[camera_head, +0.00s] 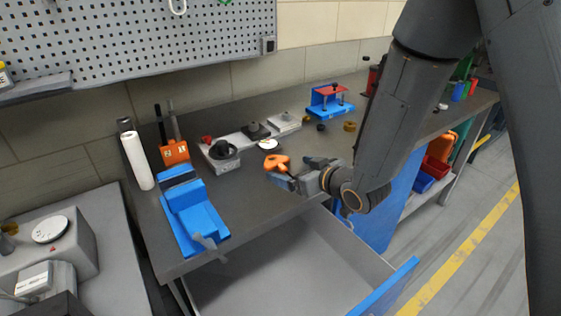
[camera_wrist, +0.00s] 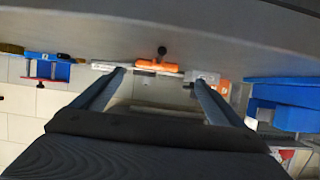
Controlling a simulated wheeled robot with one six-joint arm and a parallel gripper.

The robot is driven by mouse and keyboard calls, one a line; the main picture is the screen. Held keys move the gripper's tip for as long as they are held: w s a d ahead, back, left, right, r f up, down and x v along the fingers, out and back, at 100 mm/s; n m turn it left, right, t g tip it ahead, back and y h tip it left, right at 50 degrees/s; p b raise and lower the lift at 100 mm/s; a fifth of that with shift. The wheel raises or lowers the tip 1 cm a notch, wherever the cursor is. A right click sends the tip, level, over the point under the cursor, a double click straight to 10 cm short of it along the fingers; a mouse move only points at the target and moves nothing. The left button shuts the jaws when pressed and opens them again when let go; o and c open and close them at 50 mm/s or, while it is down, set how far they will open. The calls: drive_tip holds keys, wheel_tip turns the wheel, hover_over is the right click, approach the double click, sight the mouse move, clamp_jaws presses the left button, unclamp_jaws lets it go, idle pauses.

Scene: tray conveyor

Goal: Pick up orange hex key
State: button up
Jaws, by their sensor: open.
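The orange hex key (camera_head: 276,161) shows in the head view at the tips of my gripper (camera_head: 295,172), over the dark workbench. In the wrist view the hex key (camera_wrist: 157,65) is an orange bar with a dark round end above it, between the two fingers of my gripper (camera_wrist: 160,77). The fingers are spread apart, with visible room on both sides of the orange bar. I cannot tell whether the key touches the bench.
An open grey drawer (camera_head: 270,272) juts out below the bench (camera_head: 255,197). A blue vise (camera_head: 197,215) stands left, with an orange tool holder (camera_head: 174,153) behind it. A grey fixture row (camera_head: 240,140) lies along the back. A blue stand with a red top (camera_head: 331,95) sits behind.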

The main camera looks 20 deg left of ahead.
sight(279, 163)
drive_tip(key=shift+w+p+x, duration=0.25)
drive_tip(key=shift+p+x, duration=0.8)
drive_tip(key=shift+x, duration=2.3)
drive_tip(key=shift+d+r, duration=0.1)
drive_tip(key=shift+d, duration=0.05)
drive_tip(key=c, duration=1.2)
